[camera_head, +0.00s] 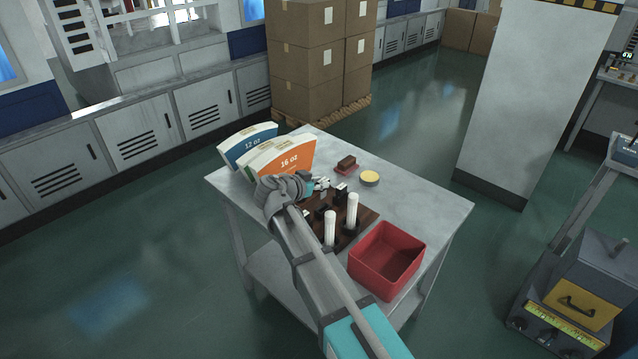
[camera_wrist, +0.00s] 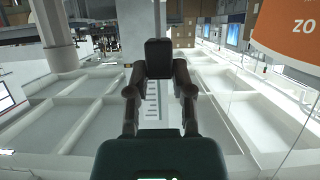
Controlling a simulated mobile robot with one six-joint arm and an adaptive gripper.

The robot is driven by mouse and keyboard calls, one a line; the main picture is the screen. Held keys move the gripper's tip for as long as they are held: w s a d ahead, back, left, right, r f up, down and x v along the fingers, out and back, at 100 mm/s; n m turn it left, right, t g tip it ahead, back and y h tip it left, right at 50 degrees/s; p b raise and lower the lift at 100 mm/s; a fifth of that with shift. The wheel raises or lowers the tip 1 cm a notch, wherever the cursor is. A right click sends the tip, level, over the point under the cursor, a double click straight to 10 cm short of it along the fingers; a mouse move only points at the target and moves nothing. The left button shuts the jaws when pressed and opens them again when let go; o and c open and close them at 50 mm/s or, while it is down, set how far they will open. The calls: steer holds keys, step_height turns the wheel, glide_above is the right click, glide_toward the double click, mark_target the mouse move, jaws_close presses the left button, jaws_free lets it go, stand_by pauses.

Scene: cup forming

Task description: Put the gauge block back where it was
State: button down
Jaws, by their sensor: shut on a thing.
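My gripper (camera_wrist: 159,78) is shut on a small dark block, the gauge block (camera_wrist: 158,52), which shows between the two fingertips in the wrist view. In the head view my gripper (camera_head: 332,187) is over the back left of a dark brown wooden rack (camera_head: 366,220) on the table. Small dark and pale parts crowd together at the fingertips there, so I cannot tell the held block's outline or whether it touches the rack. Two white cylinders (camera_head: 352,211) stand upright on the rack, in front of my gripper.
A red open bin (camera_head: 387,260) stands at the table's front right. A brown block (camera_head: 346,162) on a pink-red pad and a yellow-topped round tin (camera_head: 369,178) are behind the rack. Fan-shaped cup blanks, one orange (camera_head: 297,157), stand at the back left. The table's right side (camera_head: 430,205) is clear.

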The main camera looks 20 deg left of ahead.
steer(key=b, duration=0.6)
glide_above(320, 212)
steer(key=shift+w+a+f, duration=0.1)
steer(key=shift+f, duration=1.45)
steer(key=shift+w+a+f, duration=0.1)
steer(key=shift+f, duration=1.4)
steer(key=shift+f+b, duration=0.5)
steer(key=shift+f, duration=0.1)
steer(key=shift+c, duration=2.1)
jaws_free()
steer(key=shift+d, duration=0.1)
steer(key=shift+r, duration=0.15)
step_height(320, 212, up, 8)
steer(key=p, duration=0.8)
steer(key=shift+r+p, duration=0.15)
steer(key=shift+p, duration=0.15)
steer(key=s+a+r+n+h+p, duration=0.1)
steer(key=s+r+n+p, duration=0.1)
steer(key=s, duration=1.1)
step_height(320, 212, up, 2)
steer(key=shift+a+r+g+p, duration=0.1)
steer(key=shift+a+g+p, duration=0.25)
steer(key=shift+p, duration=0.55)
